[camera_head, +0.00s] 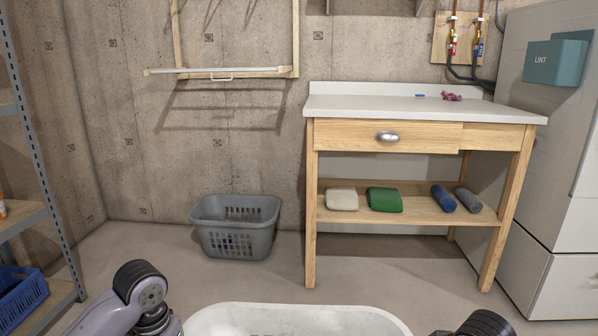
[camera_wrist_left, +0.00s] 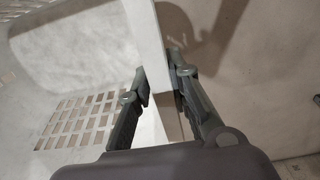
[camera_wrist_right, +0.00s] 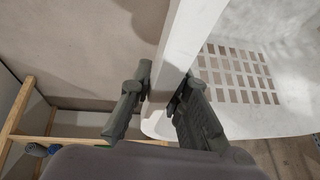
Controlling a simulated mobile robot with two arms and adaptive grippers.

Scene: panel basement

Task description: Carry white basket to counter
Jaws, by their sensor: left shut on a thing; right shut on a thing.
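The white basket (camera_head: 296,312) shows at the bottom middle of the head view, its near part cut off by the frame. My left gripper (camera_wrist_left: 158,82) is shut on the basket's rim, one finger inside and one outside; the slotted wall (camera_wrist_left: 85,120) shows beside it. My right gripper (camera_wrist_right: 165,85) is shut on the opposite rim in the same way, with the slotted wall (camera_wrist_right: 238,75) at its right. In the head view both gripper tips are out of frame. The counter (camera_head: 420,108) is a wooden table with a white top, ahead and right of the basket.
A blue item (camera_head: 420,96) and a pink bunch (camera_head: 452,96) lie at the counter's back; its left top is clear. Folded and rolled towels lie on its shelf. A grey basket (camera_head: 236,240) stands on the floor left. Shelving (camera_head: 40,140) is at far left, a white machine (camera_head: 560,170) at right.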

